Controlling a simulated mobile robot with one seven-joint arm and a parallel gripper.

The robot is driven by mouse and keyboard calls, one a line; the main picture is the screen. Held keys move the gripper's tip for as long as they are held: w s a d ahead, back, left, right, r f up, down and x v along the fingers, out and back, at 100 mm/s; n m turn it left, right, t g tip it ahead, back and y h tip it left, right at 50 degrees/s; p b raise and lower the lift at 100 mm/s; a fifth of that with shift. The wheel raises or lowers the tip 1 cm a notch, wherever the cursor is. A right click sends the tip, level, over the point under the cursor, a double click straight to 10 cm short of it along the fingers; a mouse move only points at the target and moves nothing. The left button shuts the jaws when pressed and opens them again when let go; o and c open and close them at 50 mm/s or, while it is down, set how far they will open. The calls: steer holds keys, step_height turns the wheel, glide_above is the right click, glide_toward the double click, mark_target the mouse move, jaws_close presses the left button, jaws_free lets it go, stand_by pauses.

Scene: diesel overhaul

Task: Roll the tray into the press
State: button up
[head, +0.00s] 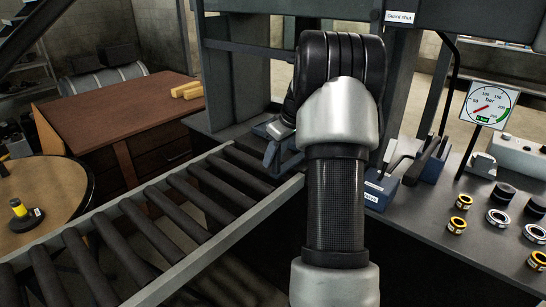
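The roller track (165,222) runs from the lower left up to the press (235,75). At its far end, in the press opening, a small blue-grey piece with pale metal on it (277,130) shows just left of my arm. It may be part of the tray, but most of it is hidden behind my arm, so I cannot tell how far in it sits. The near rollers are bare. My gripper is hidden behind my own arm links, so its fingers and anything in them do not show.
Right of my arm are a blue lever block (380,190), a pressure gauge (490,104) and a bench with several rings (499,219). A "Guard shut" label (400,17) is above. A wooden desk (115,118) and round table (40,200) stand left of the track.

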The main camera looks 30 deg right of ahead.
steer(key=shift+a, duration=0.15)
steer(key=p+v, duration=0.2)
steer(key=v, duration=1)
stand_by(0.3)
